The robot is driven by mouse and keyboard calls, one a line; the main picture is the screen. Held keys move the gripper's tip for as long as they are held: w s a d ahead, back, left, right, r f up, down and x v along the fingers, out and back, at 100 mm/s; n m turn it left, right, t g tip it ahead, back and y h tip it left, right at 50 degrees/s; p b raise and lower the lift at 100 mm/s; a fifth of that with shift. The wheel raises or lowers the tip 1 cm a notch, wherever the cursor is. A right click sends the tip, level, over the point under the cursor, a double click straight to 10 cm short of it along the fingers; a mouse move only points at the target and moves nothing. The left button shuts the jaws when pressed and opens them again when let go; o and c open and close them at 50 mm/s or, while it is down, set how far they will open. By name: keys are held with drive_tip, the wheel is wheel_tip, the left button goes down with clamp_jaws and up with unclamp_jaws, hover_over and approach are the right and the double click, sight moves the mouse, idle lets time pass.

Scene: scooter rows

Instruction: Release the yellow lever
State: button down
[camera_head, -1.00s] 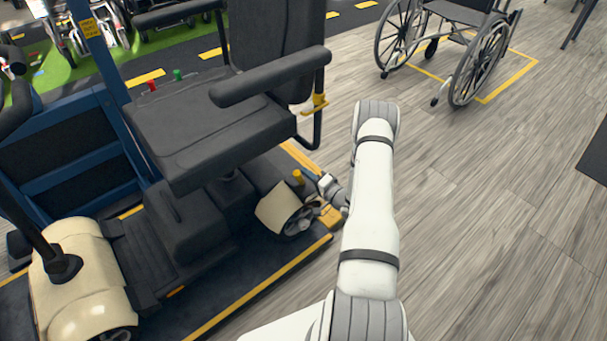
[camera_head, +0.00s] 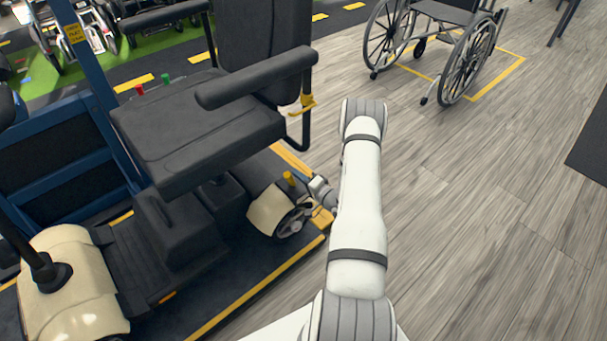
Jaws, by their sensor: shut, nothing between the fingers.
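A short upright yellow lever (camera_head: 289,179) stands at the rear of the beige and black scooter (camera_head: 73,275), just above its rear wheel. A second yellow handle (camera_head: 304,104) sits below the seat's near armrest; I cannot tell from its look alone which one is the named lever. My gripper (camera_head: 309,184) is low beside the rear wheel, just right of the short yellow lever. It is shut and empty. Its fingertips are small here, and I cannot tell whether they touch the lever. My white arm hides part of the floor behind it.
The scooter stands on a dark platform with yellow edges (camera_head: 255,290), beside a blue frame (camera_head: 65,180). The seat (camera_head: 195,130) overhangs the left side. A wheelchair (camera_head: 450,50) stands at the back.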

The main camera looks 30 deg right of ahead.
drive_tip(key=d, duration=0.1)
drive_tip(key=d+r, duration=0.1)
drive_tip(key=d, duration=0.2)
drive_tip(key=shift+s+r, duration=0.2)
drive_tip(key=shift+s, duration=0.1)
drive_tip(key=p+v, duration=0.1)
drive_tip(key=v, duration=0.8)
drive_tip(key=shift+s+p, duration=0.2)
drive_tip(key=shift+p, duration=0.15)
drive_tip(key=shift+a, duration=0.1)
